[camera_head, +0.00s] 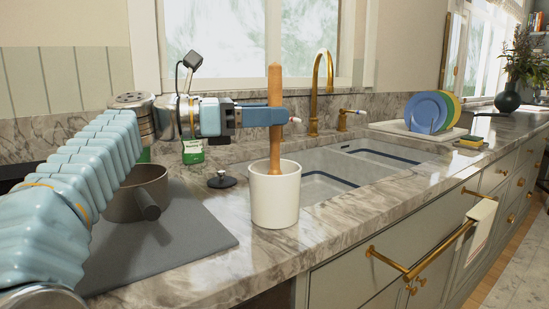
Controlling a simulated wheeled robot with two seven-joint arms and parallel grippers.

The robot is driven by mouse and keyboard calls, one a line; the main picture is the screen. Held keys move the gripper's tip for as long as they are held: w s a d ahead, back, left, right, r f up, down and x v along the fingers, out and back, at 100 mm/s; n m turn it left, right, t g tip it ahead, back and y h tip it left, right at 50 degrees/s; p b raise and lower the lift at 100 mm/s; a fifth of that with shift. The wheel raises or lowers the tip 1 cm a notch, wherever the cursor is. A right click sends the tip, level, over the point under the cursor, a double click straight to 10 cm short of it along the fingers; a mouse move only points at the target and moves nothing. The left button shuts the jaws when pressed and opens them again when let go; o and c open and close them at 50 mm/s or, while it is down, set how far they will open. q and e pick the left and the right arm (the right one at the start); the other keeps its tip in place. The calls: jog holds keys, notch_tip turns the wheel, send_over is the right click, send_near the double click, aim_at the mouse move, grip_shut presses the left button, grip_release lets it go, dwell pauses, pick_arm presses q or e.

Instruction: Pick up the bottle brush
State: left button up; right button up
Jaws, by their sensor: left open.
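The bottle brush (275,84) stands nearly upright in a white cup (275,202) on the marble counter. Its brown wooden handle rises well above the rim, and its lower end is hidden inside the cup. My left gripper (276,117) reaches in from the left, level above the cup. Its blue fingers are open at the upper part of the handle, and a finger overlaps the handle in the view. I cannot tell whether they touch it. My right gripper is not in view.
A sink (325,177) with a gold faucet (314,93) lies behind the cup. A dark pan (126,207) on a grey mat (185,248) sits under my left arm. A black sink stopper (221,181) is left of the cup. Plates (425,112) stand at the right.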

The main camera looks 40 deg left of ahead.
pick_arm(q)
jog(key=x, duration=0.3)
jog(key=shift+w+d, duration=0.1)
jog(key=shift+w, duration=0.2)
jog(key=shift+c, duration=0.4)
grip_shut()
